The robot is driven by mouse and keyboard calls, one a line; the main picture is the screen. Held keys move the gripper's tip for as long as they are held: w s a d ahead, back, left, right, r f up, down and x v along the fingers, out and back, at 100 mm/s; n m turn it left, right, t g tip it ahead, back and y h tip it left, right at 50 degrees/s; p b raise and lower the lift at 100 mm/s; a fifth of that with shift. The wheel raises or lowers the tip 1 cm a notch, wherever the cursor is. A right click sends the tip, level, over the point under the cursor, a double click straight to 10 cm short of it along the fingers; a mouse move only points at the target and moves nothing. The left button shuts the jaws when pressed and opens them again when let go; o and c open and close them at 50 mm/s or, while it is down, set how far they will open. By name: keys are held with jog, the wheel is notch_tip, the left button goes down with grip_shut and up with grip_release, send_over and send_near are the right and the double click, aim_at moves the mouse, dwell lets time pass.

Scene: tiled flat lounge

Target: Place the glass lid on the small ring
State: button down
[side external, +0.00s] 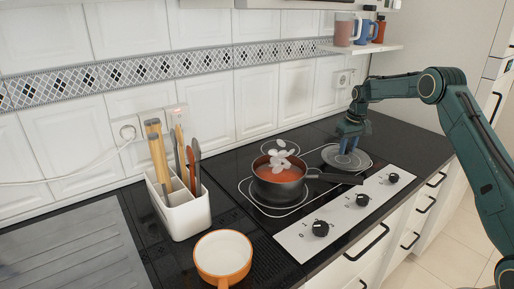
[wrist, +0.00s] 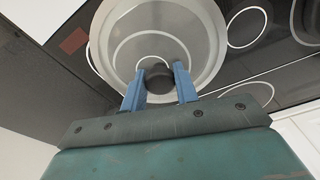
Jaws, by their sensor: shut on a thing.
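The round glass lid (side external: 338,163) is at the back right of the black cooktop, and its clear disc with a pale rim fills the upper middle of the wrist view (wrist: 203,45). My gripper (side external: 348,146) points down over the lid, and its blue fingers (wrist: 160,82) are shut on the lid's dark knob (wrist: 160,86). The lid lies level over a white cooktop ring (wrist: 95,62), whose edge shows just outside its left side. I cannot tell whether the lid touches the cooktop. Another small ring (side external: 281,143) shows behind the pan.
A pan (side external: 280,190) with red contents and a pale flower-like shape stands left of my gripper, its handle pointing right. Knobs (side external: 363,200) line the front panel. A white utensil holder (side external: 188,217) and an orange pan (side external: 222,262) stand further left. Mugs sit on a shelf (side external: 365,48) above.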

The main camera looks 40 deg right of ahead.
aim_at(350, 147)
jog(key=shift+f, duration=1.2)
jog(key=shift+f, duration=0.15)
jog(key=c, duration=1.1)
grip_release()
jog(key=r, duration=0.4)
jog(key=s+r, duration=0.1)
jog(key=r, duration=0.6)
jog(key=shift+s+a+r, duration=0.15)
jog(key=shift+a+r, duration=0.05)
jog(key=shift+r, duration=0.4)
